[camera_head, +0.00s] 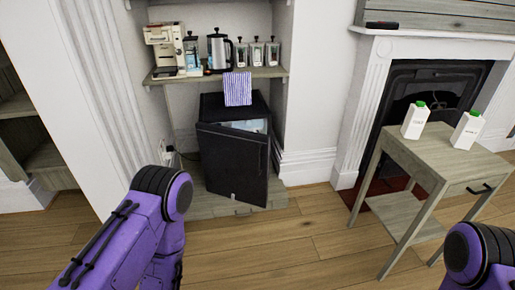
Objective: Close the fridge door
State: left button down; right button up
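A small black fridge (209,107) stands in the alcove below a shelf, on a low wooden plinth. Its dark door (233,164) is partly open and swung out toward me, with a lit, pale interior strip (252,126) showing above it. My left arm comes in at the lower left and my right arm at the lower right, both purple with black joints. Neither gripper is in view, and both arms' visible parts are apart from the fridge door.
A wooden side table (432,153) with two white cartons (415,120) stands at the right, before the fireplace. Wooden floor (270,245) before the fridge is clear.

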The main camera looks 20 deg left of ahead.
aim_at(236, 161)
jog(key=z, duration=0.3)
jog(key=i, duration=1.15)
jog(key=u, duration=0.6)
